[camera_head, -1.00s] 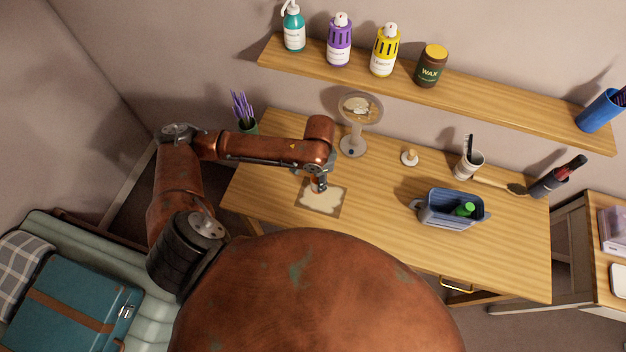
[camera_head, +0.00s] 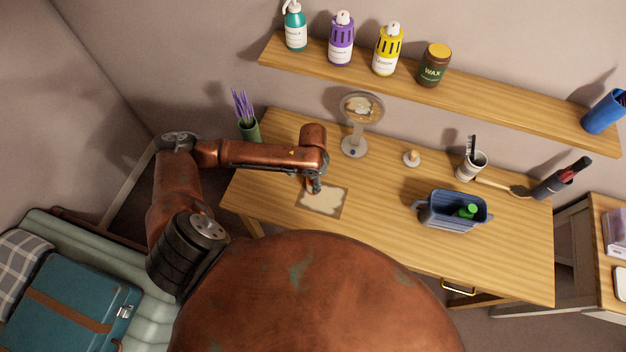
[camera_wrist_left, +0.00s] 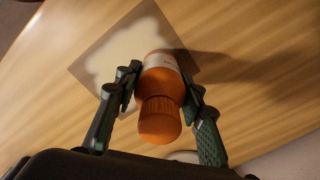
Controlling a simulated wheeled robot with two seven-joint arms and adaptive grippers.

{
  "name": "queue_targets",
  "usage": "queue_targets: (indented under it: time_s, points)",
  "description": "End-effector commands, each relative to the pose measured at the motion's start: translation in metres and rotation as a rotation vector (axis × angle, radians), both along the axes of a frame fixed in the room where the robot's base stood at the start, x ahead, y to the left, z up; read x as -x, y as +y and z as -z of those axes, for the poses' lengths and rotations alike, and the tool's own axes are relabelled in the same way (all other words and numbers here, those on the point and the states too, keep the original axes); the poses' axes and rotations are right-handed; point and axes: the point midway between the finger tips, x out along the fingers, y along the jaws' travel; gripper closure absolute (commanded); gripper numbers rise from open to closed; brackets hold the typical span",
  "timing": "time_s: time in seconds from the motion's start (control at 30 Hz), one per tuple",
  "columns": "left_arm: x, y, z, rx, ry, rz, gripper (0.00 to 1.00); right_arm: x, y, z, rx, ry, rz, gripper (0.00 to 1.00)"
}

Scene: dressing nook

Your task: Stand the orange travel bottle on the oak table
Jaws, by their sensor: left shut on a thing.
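In the head view my left gripper (camera_head: 314,187) points down over the left part of the oak table (camera_head: 385,235), by the mat with a cream patch (camera_head: 322,202). There the bottle is mostly hidden by the gripper. I cannot tell whether its base touches the table. My right gripper is not in view.
A round mirror (camera_head: 355,146) stands just behind my left gripper, and a plant pot (camera_head: 250,130) is at the back left. A blue basket (camera_head: 450,222) with a green-capped thing, a small peg (camera_head: 411,158) and a cup (camera_head: 470,166) stand to the right. The table's front middle is clear.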

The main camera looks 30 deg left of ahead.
Motion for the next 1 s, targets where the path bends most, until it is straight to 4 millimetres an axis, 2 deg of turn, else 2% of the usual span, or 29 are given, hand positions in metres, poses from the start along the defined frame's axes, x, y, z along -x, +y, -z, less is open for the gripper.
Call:
queue_targets:
  time_s: [0.07, 0.1, 0.33, 0.67, 0.83, 1.0]
  points:
    - [0.001, 0.000, 0.002, 0.000, 0.001, -0.001, 0.90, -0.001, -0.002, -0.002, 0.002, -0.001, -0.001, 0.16]
    - [0.000, 0.000, 0.003, 0.000, 0.001, 0.000, 0.61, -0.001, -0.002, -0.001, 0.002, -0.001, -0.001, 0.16]
    - [0.001, 0.000, 0.003, 0.000, 0.001, 0.000, 0.46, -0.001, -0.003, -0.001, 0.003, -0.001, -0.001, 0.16]
    - [0.000, 0.000, -0.001, 0.000, -0.001, 0.001, 0.46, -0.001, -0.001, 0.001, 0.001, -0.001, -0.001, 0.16]
    - [0.000, 0.000, -0.025, 0.000, -0.001, 0.002, 0.46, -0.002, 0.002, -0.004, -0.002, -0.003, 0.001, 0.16]
    - [-0.001, 0.000, -0.062, 0.000, -0.004, 0.001, 0.46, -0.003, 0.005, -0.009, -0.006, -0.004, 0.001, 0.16]
